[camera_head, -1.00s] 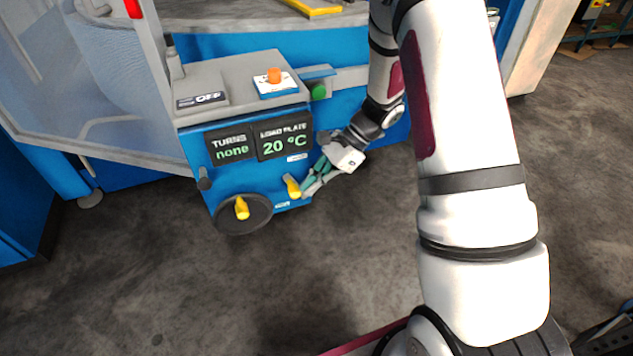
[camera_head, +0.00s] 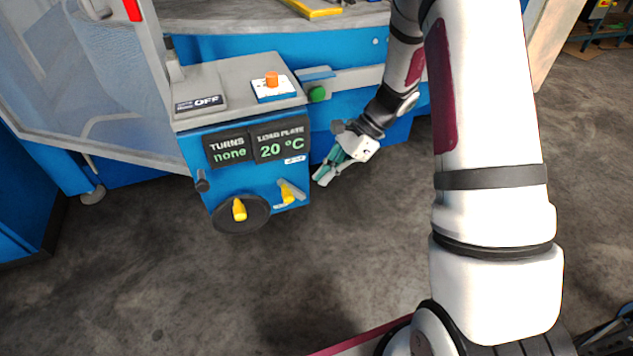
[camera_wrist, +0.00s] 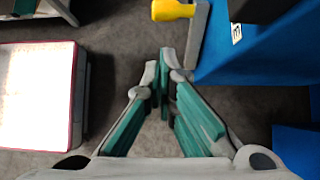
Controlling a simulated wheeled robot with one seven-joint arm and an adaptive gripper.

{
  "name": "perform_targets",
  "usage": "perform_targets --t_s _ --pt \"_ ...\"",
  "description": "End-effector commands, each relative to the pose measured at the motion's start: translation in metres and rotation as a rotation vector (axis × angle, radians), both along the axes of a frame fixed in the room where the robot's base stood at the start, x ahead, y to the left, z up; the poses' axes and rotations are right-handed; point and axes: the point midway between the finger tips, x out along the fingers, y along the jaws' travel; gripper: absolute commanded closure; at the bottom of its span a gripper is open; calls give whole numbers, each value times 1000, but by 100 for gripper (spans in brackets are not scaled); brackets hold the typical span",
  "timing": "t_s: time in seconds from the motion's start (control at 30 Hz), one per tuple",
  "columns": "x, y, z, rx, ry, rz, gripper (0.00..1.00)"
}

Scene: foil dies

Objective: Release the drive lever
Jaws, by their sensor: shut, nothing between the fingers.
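The drive lever, taken to be the small yellow-handled lever (camera_head: 287,195) on a grey bar, is at the lower right of the blue machine's front. Its yellow handle (camera_wrist: 172,10) and grey bar (camera_wrist: 197,35) show at the top of the wrist view.
A black handwheel (camera_head: 228,222) with a yellow knob is left of the lever. Displays (camera_head: 254,145) read "none" and "20 °C". An orange knob (camera_head: 272,79) and an "OFF" panel (camera_head: 198,102) sit on top. A green button (camera_head: 317,94) is at the side.

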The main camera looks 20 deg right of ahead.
Motion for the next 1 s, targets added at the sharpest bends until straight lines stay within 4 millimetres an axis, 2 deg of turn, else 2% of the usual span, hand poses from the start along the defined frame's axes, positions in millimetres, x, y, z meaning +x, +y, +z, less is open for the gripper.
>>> perform_targets --t_s 0.1,0.33,0.5,0.87,1.0 --pt "0 -17 23 -2 -2 -2 100" --pt "0 -38 50 0 0 -1 100" --pt "0 -44 57 -1 1 -1 100" --pt "0 -44 58 0 0 1 100" --pt "-4 -39 70 -6 -20 32 100"
